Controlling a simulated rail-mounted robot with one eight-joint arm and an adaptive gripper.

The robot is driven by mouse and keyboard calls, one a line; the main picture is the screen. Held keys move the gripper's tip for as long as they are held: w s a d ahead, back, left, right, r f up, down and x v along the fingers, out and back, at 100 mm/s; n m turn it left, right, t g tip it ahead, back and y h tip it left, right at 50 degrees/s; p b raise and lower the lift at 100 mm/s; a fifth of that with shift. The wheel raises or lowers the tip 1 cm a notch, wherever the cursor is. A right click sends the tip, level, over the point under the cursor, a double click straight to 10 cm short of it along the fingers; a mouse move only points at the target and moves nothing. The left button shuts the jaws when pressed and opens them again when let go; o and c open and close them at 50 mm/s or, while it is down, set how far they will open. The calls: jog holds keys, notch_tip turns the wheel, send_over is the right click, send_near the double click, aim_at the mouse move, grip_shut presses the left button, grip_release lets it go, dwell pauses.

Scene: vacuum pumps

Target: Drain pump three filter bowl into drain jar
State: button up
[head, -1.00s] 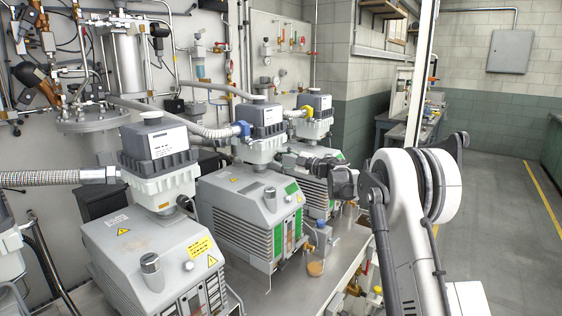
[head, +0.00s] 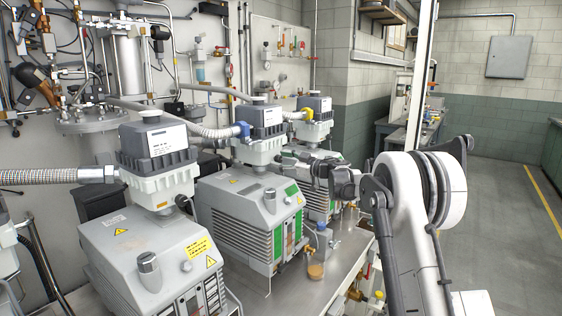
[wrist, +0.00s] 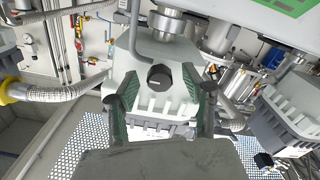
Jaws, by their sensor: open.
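Pump three (head: 322,197) is the farthest of the three grey pumps in the head view, under the yellow-clamped inlet (head: 296,115). My gripper (head: 313,171) is beside it, small and partly hidden by my wrist. In the wrist view my gripper (wrist: 160,108) is open and empty. Its fingers stand on either side of a pale grey housing with a black knob (wrist: 160,75); I cannot tell whether they touch it. I cannot tell whether this housing is the filter bowl. A small jar with amber liquid (head: 316,271), possibly the drain jar, stands on the bench by the middle pump.
The middle pump (head: 248,215) and the near pump (head: 158,260) stand in a row on the metal bench (head: 345,258). Ribbed hoses and pipes run behind them along the wall. The floor (head: 495,225) to the right is clear.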

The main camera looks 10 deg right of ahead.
jog(key=shift+s+d, duration=0.1)
jog(key=shift+v, duration=0.8)
jog(key=b+v, duration=0.1)
jog(key=v, duration=0.5)
dwell(0.4)
